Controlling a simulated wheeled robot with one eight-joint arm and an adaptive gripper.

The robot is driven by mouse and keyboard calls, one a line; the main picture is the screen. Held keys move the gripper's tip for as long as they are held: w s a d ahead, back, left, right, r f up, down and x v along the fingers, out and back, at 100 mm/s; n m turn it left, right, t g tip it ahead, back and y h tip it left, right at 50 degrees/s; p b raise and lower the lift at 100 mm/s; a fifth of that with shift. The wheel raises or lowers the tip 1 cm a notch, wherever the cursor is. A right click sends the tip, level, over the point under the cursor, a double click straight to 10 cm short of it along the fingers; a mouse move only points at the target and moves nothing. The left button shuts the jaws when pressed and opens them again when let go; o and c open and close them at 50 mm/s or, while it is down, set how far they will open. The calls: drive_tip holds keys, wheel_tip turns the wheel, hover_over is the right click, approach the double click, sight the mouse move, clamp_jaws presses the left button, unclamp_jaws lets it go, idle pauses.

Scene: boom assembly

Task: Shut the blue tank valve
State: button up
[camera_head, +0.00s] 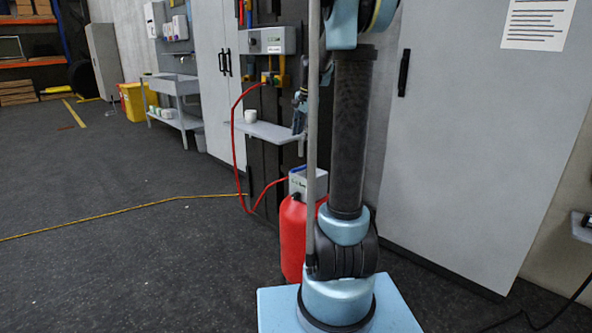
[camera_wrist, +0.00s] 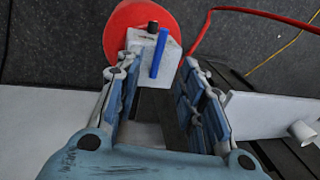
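The red tank (camera_head: 292,238) stands on the floor, partly hidden by my arm in the head view. A light grey valve block (camera_head: 301,184) sits on top of it. In the wrist view the tank's red top (camera_wrist: 118,32) shows behind the valve block (camera_wrist: 145,48). The blue valve lever (camera_wrist: 160,53) is a straight bar on that block, with a black knob beside it. My gripper (camera_wrist: 162,62) is open and empty, its fingers either side of the lever in the picture. Whether they are level with it I cannot tell. In the head view my gripper (camera_head: 299,106) is beside the shelf, above the tank.
A wall shelf (camera_head: 268,131) with a white cup (camera_head: 250,116) is close to my gripper. A red hose (camera_head: 238,130) hangs from a wall unit (camera_head: 268,41) and runs to the valve block. A yellow cable (camera_head: 120,208) crosses the floor. Open floor lies to the left.

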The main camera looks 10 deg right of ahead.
drive_tip(key=w, duration=0.1)
approach(296, 169)
drive_tip(key=f, duration=0.3)
drive_tip(key=w+f, duration=0.1)
drive_tip(key=f, duration=0.2)
drive_tip(key=a+f, duration=0.1)
drive_tip(key=f, duration=0.2)
drive_tip(key=shift+w, duration=0.4)
drive_tip(key=shift+r, duration=0.1)
drive_tip(key=shift+c, duration=0.5)
clamp_jaws()
